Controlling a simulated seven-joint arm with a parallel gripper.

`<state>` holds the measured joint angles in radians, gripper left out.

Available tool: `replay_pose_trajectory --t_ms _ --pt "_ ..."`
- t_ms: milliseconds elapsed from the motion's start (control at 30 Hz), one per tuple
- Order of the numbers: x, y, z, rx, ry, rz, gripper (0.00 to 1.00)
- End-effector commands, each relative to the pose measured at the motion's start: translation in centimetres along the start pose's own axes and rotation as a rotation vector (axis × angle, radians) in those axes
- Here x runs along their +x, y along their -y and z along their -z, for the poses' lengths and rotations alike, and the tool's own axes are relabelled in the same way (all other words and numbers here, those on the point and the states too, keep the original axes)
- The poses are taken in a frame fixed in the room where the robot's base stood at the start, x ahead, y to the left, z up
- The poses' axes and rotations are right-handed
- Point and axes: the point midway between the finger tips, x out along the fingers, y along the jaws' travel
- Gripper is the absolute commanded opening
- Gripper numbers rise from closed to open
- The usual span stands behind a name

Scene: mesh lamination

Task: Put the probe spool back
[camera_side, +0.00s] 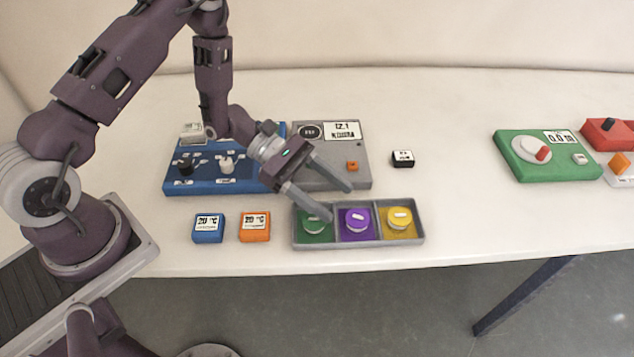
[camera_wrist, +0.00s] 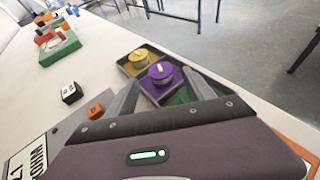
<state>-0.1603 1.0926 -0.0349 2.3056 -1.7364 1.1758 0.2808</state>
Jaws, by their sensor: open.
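A grey tray (camera_side: 430,238) with three compartments lies near the table's front edge. No visible label tells which is the probe spool. My gripper (camera_side: 341,202) is open, above the tray's left and middle part, with nothing between its fingers. In the wrist view the purple spool (camera_wrist: 160,72) shows beyond and between the fingertips, with the yellow spool (camera_wrist: 139,57) behind it. The green spool is hidden there.
A grey device (camera_side: 350,150) with a display and a blue panel (camera_side: 210,184) with knobs lie behind. Blue (camera_side: 208,228) and orange (camera_side: 255,227) timers sit left of the tray. A black block (camera_side: 402,158) and green device (camera_side: 545,160) are right; table between is clear.

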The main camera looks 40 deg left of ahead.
Motion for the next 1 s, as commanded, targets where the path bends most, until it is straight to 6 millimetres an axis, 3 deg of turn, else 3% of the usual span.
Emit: replay_pose_trajectory --t_ms 100,233,533,633,733,800,900,1000 --pt "-3.3 -0.1 0.0 0.000 -0.001 -0.006 0.62" --pt "-5.7 -0.1 0.0 0.000 -0.001 -0.003 0.62" --pt "-7.0 0.1 -0.3 0.011 -0.001 0.007 0.62" --pt "-7.3 0.8 -3.5 0.126 -0.014 0.067 0.62" --pt "-8.4 3.6 -9.1 0.375 -0.068 0.201 0.62" --pt "-9.5 6.6 -12.5 0.583 -0.140 0.311 0.62" --pt "-11.8 11.2 -15.5 0.895 -0.292 0.457 0.62" --pt "-14.9 15.1 -16.7 1.212 -0.506 0.574 0.62"
